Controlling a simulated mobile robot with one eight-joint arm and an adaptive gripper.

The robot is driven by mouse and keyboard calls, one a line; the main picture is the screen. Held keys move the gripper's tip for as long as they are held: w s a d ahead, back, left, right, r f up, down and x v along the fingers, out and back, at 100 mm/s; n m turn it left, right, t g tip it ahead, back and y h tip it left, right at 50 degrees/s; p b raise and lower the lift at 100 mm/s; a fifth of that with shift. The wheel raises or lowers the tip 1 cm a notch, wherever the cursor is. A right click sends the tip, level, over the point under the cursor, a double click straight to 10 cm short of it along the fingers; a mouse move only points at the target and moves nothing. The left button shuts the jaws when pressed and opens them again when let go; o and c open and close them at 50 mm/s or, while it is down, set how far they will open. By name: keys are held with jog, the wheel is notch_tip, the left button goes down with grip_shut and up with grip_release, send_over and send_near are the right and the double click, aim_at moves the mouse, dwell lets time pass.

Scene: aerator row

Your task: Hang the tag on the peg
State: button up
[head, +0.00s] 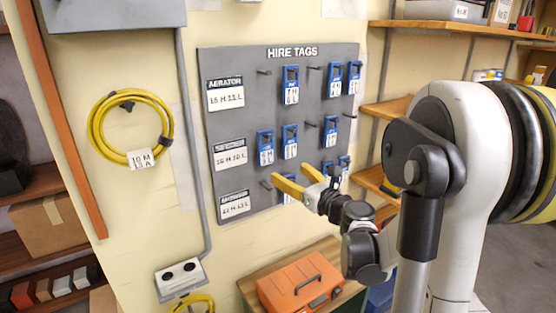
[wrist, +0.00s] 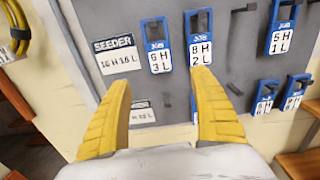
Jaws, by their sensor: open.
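The grey HIRE TAGS board (head: 232,122) hangs on the cream wall and carries several blue tags with white labels. In the wrist view, a tag reading about "6 H 3 L" (wrist: 159,58) and one reading about "8 H 2 L" (wrist: 200,50) hang side by side in the SEEDER row. Bare pegs also show, one at the upper left (head: 265,72) and one in the middle (head: 311,124). My gripper (head: 291,177) is open and empty in front of the lower board. In the wrist view its yellow fingers (wrist: 162,79) partly cover the board. Which tag is meant cannot be told.
White row labels such as AERATOR (head: 225,97) run down the board's left side. An orange toolbox (head: 300,284) stands on a bench below. A coiled yellow cable (head: 130,127) hangs at left. Wooden shelves (head: 385,112) stand right of the board.

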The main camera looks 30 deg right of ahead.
aim_at(267, 151)
jog(key=w, duration=1.3)
jog(key=shift+a+r, duration=0.1)
jog(key=shift+a, duration=0.15)
jog(key=shift+s, duration=0.1)
jog(key=c, duration=1.1)
jog(key=shift+o, duration=0.2)
jog(key=shift+r, duration=0.1)
jog(key=shift+r+p, duration=0.55)
jog(key=shift+r, duration=0.15)
